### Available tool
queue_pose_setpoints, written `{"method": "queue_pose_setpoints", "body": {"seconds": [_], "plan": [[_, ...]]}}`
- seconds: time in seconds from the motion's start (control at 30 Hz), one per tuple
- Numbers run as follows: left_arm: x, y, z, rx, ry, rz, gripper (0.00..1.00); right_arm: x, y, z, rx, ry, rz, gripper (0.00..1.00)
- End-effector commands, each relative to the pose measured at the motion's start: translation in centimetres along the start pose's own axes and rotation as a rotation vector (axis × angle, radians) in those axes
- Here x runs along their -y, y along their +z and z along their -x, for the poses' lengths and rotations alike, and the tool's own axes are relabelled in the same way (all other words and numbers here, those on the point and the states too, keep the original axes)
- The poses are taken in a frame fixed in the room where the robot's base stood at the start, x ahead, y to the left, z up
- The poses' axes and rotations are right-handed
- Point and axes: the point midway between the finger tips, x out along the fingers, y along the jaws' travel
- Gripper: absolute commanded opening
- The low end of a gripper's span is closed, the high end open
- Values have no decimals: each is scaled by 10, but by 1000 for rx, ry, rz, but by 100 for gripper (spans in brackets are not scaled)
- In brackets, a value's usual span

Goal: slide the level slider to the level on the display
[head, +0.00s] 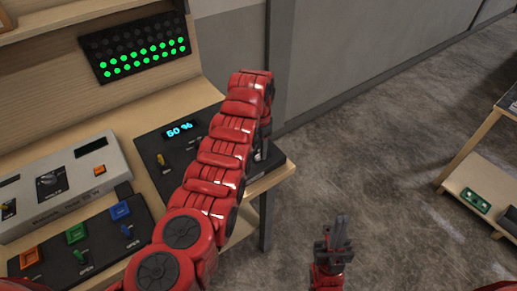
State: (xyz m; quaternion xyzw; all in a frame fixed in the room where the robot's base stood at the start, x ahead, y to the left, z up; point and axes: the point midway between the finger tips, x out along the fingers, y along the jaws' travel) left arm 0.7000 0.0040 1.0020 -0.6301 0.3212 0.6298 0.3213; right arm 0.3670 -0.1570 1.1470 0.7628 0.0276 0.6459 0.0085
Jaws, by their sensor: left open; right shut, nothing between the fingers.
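The black console panel (150,143) on the wooden desk has a small display (179,130) reading "50 %" in blue. My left arm reaches across this panel and hides much of it. The level slider cannot be made out; it may be behind the arm. My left gripper (262,153) points down over the panel's right end, mostly hidden by its own arm. It is open, but its fingers are barely visible, and contact cannot be told. My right gripper (341,232) is shut and empty, over the floor right of the desk.
An LED board (135,47) at the back has its lower rows lit green. A yellow-tipped lever (160,160) stands on the panel. A grey box (60,185) and a black button panel (95,240) lie left. Open floor (390,150) separates the desk from a shelf (470,165) at right.

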Motion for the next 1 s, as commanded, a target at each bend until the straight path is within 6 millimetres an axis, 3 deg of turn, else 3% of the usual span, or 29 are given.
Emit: {"method": "queue_pose_setpoints", "body": {"seconds": [0.3,0.6,0.67,0.9,1.0], "plan": [[1,0,-23,0,1,1,50,0,-1,-9,0,0,0,0],[1,0,-26,-1,-1,1,50,0,-1,-8,0,0,0,0],[1,0,-25,-1,0,1,43,0,-1,-8,0,0,0,0],[0,0,-25,-1,0,1,0,0,-1,-9,0,0,0,0],[0,0,-25,-1,0,1,0,0,-1,-8,0,0,0,0]]}}
